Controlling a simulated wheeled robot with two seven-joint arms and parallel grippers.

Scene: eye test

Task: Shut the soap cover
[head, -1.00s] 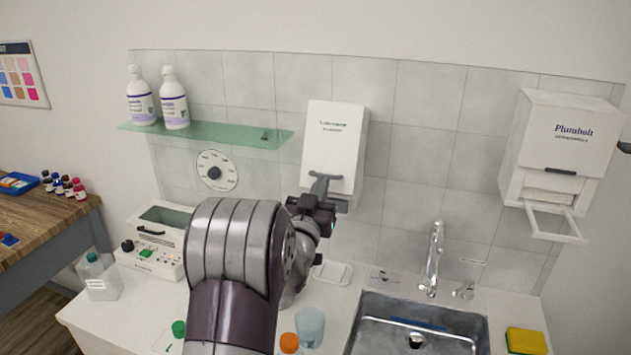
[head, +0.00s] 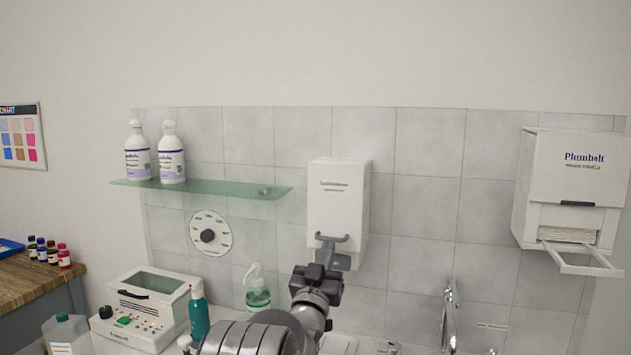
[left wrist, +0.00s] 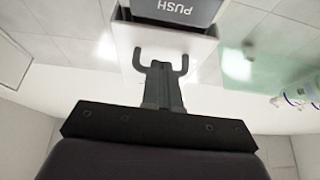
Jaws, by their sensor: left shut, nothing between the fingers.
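The soap dispenser (head: 338,195) is a white box on the tiled wall, with its cover facing me and small lettering near the top. Whether the cover is fully shut cannot be told. My left gripper (head: 332,238) is shut and empty, its hooked fingertips in front of the lower part of the cover. The left wrist view, which is upside down, shows the fingertips (left wrist: 161,60) against the white cover (left wrist: 200,48), beside a grey panel marked PUSH (left wrist: 178,8). Contact cannot be told. My right gripper is not in view.
A glass shelf (head: 215,190) with two white bottles (head: 171,158) is at left. A pump bottle (head: 257,290) and teal bottle (head: 198,315) stand below. A towel dispenser (head: 572,190) with a protruding frame (head: 585,262) is at right. A tap (head: 449,315) stands low.

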